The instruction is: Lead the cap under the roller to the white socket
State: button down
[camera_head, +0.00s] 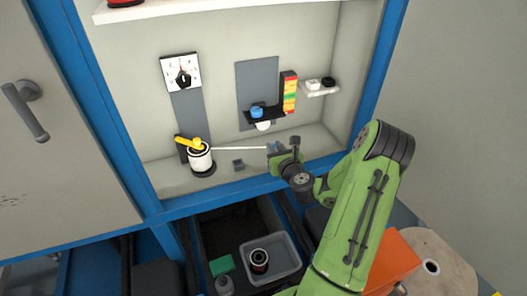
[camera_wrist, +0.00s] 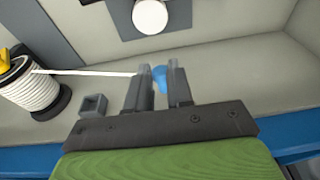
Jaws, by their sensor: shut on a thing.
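My gripper (camera_head: 281,149) is shut on a blue cap (camera_wrist: 160,76), which shows between the fingers in the wrist view. A white cable (camera_head: 238,149) runs nearly straight from the spool (camera_head: 201,161) on the left to the gripper. The white roller (camera_head: 263,126) sits under a black bracket (camera_head: 266,115); in the wrist view it is a white disc (camera_wrist: 150,16) above the fingers. The gripper is below and slightly right of the roller, apart from it. The white socket (camera_head: 312,85) is on a small shelf up and to the right, beside a black one (camera_head: 328,81).
A small grey square holder (camera_head: 238,164) stands on the ledge between spool and gripper. A coloured block stack (camera_head: 289,92) rises right of the roller. A dial (camera_head: 181,73) is on the back wall. Blue frame posts bound the recess. Below is a grey bin (camera_head: 276,241).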

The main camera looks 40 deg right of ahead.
jog(key=d, duration=0.2)
jog(key=s+d, duration=0.1)
jog(key=d, duration=0.2)
jog(key=s+d, duration=0.1)
jog(key=d, duration=0.1)
jog(key=shift+s+d, duration=0.15)
dwell(0.7)
